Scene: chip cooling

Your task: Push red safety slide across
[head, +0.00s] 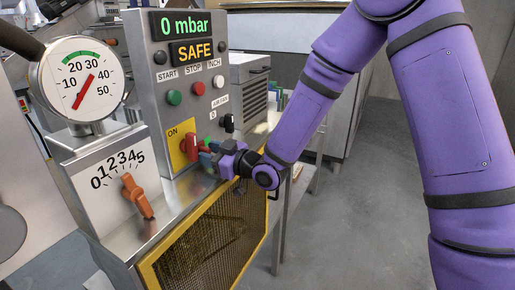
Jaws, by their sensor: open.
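A red handle (190,146) sits on a yellow plate (176,154) marked ON, low on the grey control panel; I cannot tell whether it is the red safety slide. My gripper (209,153) is open just right of it, with its fingers toward the panel. Small red and teal parts show around the fingertips. The picture is too small to tell whether the fingers touch the red part, and the gripper hides part of that area.
The panel (145,96) reads 0 mbar and SAFE, with green, red and white buttons. A dial gauge (84,79) and an orange selector knob (137,195) stand left. A yellow-framed mesh guard (205,246) is below. Open floor (352,225) lies right.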

